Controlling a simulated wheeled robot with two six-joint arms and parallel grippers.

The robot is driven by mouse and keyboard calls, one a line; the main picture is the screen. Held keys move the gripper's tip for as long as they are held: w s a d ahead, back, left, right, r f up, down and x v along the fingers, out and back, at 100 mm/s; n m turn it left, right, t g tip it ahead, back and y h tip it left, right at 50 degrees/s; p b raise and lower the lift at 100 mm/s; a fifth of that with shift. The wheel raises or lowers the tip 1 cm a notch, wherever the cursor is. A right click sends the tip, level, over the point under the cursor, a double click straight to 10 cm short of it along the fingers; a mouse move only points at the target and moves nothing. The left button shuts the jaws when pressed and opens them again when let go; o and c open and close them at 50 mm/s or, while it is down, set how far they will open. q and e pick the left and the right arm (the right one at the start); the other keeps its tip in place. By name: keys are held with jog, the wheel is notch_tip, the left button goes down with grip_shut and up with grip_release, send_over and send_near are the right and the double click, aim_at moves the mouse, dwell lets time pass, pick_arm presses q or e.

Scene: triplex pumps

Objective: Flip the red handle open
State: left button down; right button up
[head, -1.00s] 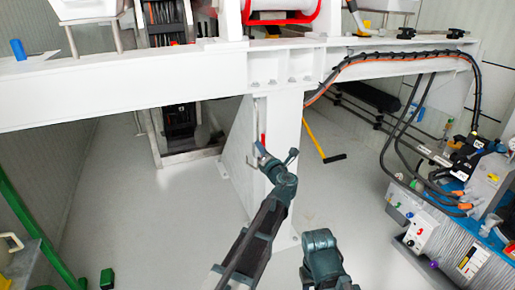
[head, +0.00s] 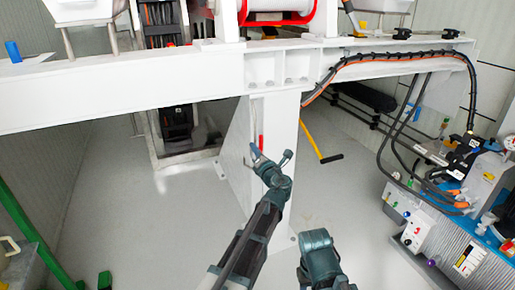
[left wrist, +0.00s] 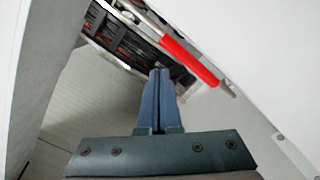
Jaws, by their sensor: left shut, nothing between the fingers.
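The red handle (head: 261,142) is a short red grip on a thin metal lever at the left face of the white post below the beam. In the left wrist view the red handle (left wrist: 190,60) slants down to the right, with a metal tip at its lower end. My left gripper (head: 253,150) is close beside the handle's lower part in the head view. In the left wrist view its blue fingers (left wrist: 158,75) are together and empty, just left of and below the red grip. I cannot tell whether they touch it. My right gripper's fingers are not in view.
The white post (head: 283,140) and white beam (head: 120,88) stand close around the handle. A yellow-handled tool (head: 313,143) leans behind the post. A machine with black hoses (head: 455,170) stands at right. The floor left of the post is clear.

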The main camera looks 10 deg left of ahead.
pick_arm(q)
jog(key=s+a+v, duration=0.1)
jog(key=a+v, duration=0.1)
jog(key=v, duration=0.8)
jog(key=shift+s, duration=0.35)
jog(key=shift+r, duration=0.15)
